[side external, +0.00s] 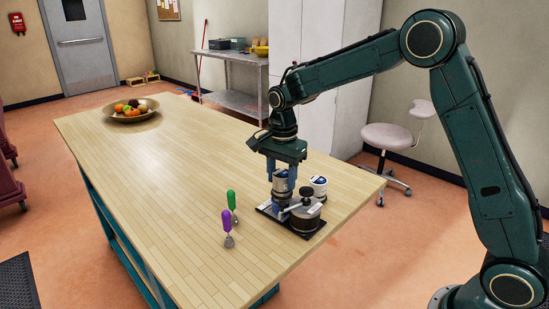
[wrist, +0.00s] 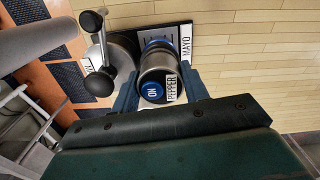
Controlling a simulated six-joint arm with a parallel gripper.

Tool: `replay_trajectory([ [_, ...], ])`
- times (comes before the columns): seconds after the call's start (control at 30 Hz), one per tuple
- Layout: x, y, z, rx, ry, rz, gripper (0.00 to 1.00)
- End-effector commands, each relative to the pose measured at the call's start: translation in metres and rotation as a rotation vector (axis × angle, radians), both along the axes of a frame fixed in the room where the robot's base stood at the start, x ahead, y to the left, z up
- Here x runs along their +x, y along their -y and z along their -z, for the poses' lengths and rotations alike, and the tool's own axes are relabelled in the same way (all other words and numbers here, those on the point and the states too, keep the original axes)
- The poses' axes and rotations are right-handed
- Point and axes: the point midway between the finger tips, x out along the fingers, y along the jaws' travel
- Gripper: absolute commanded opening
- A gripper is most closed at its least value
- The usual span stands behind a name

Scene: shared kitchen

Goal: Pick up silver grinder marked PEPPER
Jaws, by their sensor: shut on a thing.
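The silver grinder marked PEPPER (wrist: 158,60) is between the two fingers of my gripper (wrist: 160,95) in the wrist view. Its label reads PEPPER, and a blue round spot beside it reads ON. In the side view the grinder (side external: 281,186) shows as a silver and dark cylinder between the fingers of my gripper (side external: 281,176), upright over the black tray (side external: 304,235). My gripper points down and is shut on the grinder. Its lower part is partly hidden by a finger and by the grinder with a crank, so I cannot tell whether it touches the tray.
A crank-handled grinder (side external: 305,214) stands close on the tray, its knob (wrist: 98,83) near my left finger. A white-lidded jar (side external: 318,187) stands behind. A fruit bowl (side external: 131,116) is far off; the table's middle is clear.

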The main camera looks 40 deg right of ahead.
Motion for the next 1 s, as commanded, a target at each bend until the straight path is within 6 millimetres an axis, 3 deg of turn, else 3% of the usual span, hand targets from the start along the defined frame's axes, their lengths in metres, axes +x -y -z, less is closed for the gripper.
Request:
replay_trajectory([
  [0.7, 0.001, 0.0, -0.143, 0.0, 0.007, 0.0, 0.08],
  [1.0, 0.001, 0.0, -0.176, 0.001, 0.004, 0.0, 0.08],
])
